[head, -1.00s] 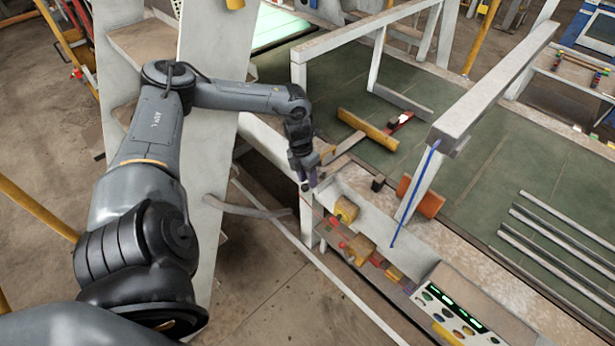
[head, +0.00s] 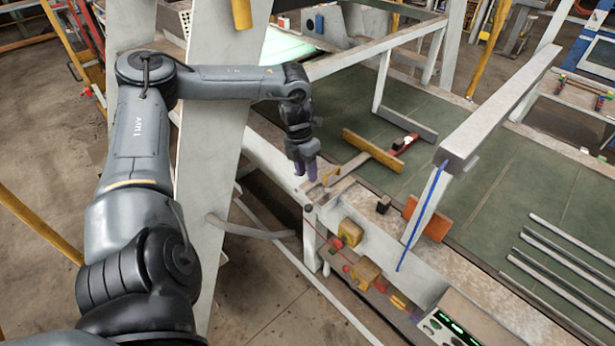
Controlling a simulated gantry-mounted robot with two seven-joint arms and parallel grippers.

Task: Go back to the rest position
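My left gripper (head: 307,174) shows near the middle of the head view, pointing down with purple-tipped fingers. It hangs over the near left corner of the workbench frame. Its fingers look close together, but I cannot make out the gap between them, and I see no object clearly held. My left arm reaches in from the left, bent at the elbow. My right gripper is not in view. No hollow brick can be told apart for certain.
An orange block (head: 427,219) and a small black block (head: 383,205) sit near the front edge. A white post (head: 212,150) stands beside my arm. A control panel (head: 452,330) is at the lower right.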

